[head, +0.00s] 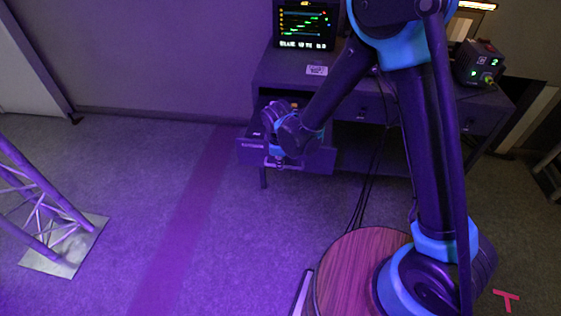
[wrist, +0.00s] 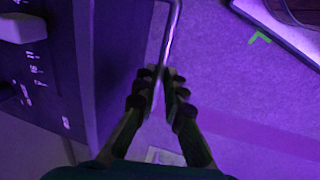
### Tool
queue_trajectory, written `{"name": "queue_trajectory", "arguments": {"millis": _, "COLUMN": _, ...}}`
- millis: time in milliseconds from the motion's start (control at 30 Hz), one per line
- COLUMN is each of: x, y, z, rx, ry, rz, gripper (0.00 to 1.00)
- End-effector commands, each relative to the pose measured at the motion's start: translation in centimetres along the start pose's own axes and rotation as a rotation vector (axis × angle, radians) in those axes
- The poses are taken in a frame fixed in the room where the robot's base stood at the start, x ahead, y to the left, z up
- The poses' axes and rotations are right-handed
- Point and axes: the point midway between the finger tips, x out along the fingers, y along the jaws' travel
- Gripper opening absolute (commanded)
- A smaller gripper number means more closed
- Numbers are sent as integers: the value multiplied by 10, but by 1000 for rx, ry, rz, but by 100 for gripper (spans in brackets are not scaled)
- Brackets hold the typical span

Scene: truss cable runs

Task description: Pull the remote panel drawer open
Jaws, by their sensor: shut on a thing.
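The drawer (head: 318,160) is on the left side of the dark desk, and its front stands out from the desk body. Part of the drawer's inside shows behind the front, with my arm covering some of it. My gripper (wrist: 160,88) is shut on the drawer's thin metal bar handle (wrist: 172,30), with a finger on each side of the bar. In the head view the gripper is at the drawer front, and my wrist hides most of the grip.
The desk (head: 375,82) carries a monitor (head: 306,24) and a small box with green lights (head: 480,62). Dark cables (head: 368,185) hang from the desk to the floor. A truss on a base plate (head: 62,245) stands at left. The floor left of the drawer is clear.

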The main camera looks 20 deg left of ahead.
Motion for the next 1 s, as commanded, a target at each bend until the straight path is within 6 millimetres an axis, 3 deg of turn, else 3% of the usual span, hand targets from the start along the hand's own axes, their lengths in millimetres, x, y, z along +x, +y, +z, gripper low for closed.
{"name": "queue_trajectory", "arguments": {"millis": 233, "x": 0, "y": 0, "z": 0, "rx": 0, "ry": 0, "rz": -1, "gripper": 0}}
{"name": "queue_trajectory", "arguments": {"millis": 267, "x": 0, "y": 0, "z": 0, "rx": 0, "ry": 0, "rz": -1, "gripper": 12}}
{"name": "queue_trajectory", "arguments": {"millis": 433, "x": 0, "y": 0, "z": 0, "rx": 0, "ry": 0, "rz": -1, "gripper": 31}}
{"name": "queue_trajectory", "arguments": {"millis": 767, "x": -2, "y": 0, "z": 0, "rx": 0, "ry": 0, "rz": 0, "gripper": 31}}
{"name": "queue_trajectory", "arguments": {"millis": 1000, "x": -26, "y": 0, "z": 0, "rx": -1, "ry": 0, "rz": 0, "gripper": 31}}
